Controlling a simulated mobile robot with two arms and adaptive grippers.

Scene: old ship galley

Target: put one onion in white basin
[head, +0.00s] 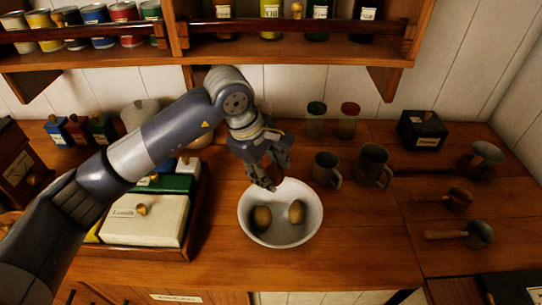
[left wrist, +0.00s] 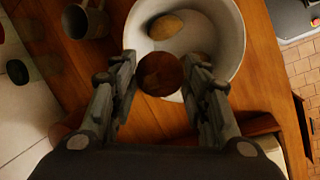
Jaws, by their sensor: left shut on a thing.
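The white basin (head: 246,228) stands on the wooden counter with two yellow-brown, potato-like things (head: 262,217) in it. My left gripper (head: 268,172) is over the back rim of the basin, pointing down. It is shut on a round, reddish-brown onion (left wrist: 160,74), which shows between the fingers in the left wrist view. The onion is mostly hidden by the fingers in the head view. In the left wrist view the basin (left wrist: 232,30) lies beyond the onion, and the onion overlaps its near rim. My right gripper is not in view.
Two metal mugs (head: 373,165) stand right of the basin, with two small jars (head: 349,121) behind. A tray of boxes (head: 143,221) is at left. Pans and ladles (head: 473,234) lie at right. A shelf (head: 290,47) overhangs the back. The counter in front of the basin is clear.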

